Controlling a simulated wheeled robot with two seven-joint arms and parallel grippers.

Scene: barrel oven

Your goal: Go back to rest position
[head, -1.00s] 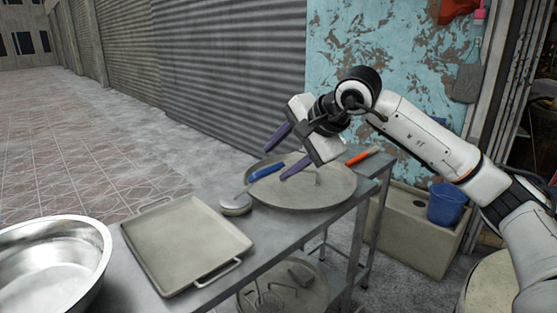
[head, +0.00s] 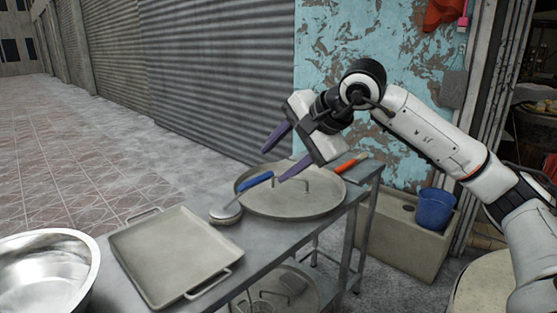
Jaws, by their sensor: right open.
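My right gripper (head: 285,158) is open and empty, its two purple fingers spread apart above the round metal lid (head: 318,205). The lid lies on the metal table (head: 262,250) near its far end. A tool with an orange handle (head: 347,166) lies at the lid's far right edge, partly hidden by the gripper. My left gripper is not in view.
A square tray with two handles (head: 170,255) and a large steel bowl (head: 45,275) stand at the table's left. Another round lid (head: 270,295) is on the shelf below. A stone basin (head: 400,240) with a blue bucket (head: 436,208) stands right. The tiled floor at left is clear.

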